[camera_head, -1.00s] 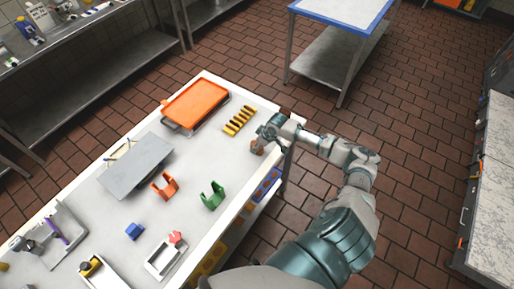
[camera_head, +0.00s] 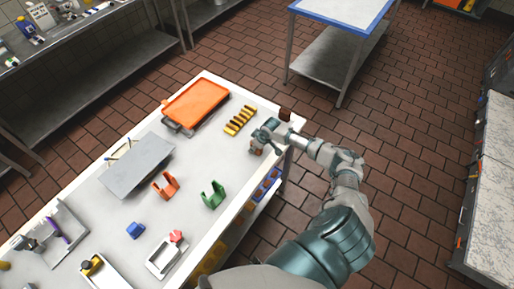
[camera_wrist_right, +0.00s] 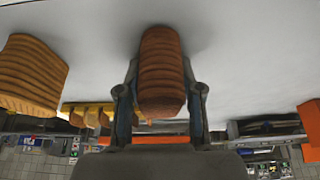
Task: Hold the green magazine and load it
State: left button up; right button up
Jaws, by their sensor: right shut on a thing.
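The green piece (camera_head: 213,194), with two upright sides, stands on the table near its front edge; I take it for the green magazine. No gripper touches it. My right gripper (camera_head: 262,140) is at the table's right end, beyond the green piece. It is shut on a brown ribbed piece (camera_wrist_right: 162,75), which sits upright between the two fingers in the right wrist view. That piece also shows partly below the fingers in the head view (camera_head: 256,150). My left gripper is out of view.
A second ribbed brown piece (camera_head: 286,114) stands at the table's far right corner; it also shows in the wrist view (camera_wrist_right: 30,75). A yellow slotted rack (camera_head: 240,120), orange tray (camera_head: 197,101), orange bracket (camera_head: 165,185), blue block (camera_head: 135,230) and grey plate (camera_head: 135,165) are on the table.

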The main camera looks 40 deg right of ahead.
jog(key=shift+a+r, duration=0.1)
jog(key=shift+r, duration=0.5)
jog(key=shift+d+r+b, duration=0.2)
jog(key=shift+r, duration=0.4)
jog(key=shift+d+r+b, duration=0.15)
jog(key=shift+r, duration=0.4)
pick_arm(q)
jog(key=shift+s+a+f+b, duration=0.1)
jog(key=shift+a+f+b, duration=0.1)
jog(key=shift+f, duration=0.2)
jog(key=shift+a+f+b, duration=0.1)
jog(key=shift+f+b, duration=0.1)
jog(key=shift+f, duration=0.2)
pick_arm(e)
jog(key=s+a, duration=0.2)
jog(key=s, duration=0.3)
jog(key=s+a+r, duration=0.1)
jog(key=s+a, duration=0.1)
jog(key=s, duration=0.2)
jog(key=s+a, duration=0.3)
jog(key=s, duration=0.2)
jog(key=shift+s+r, duration=0.25)
jog(key=shift+s, duration=0.05)
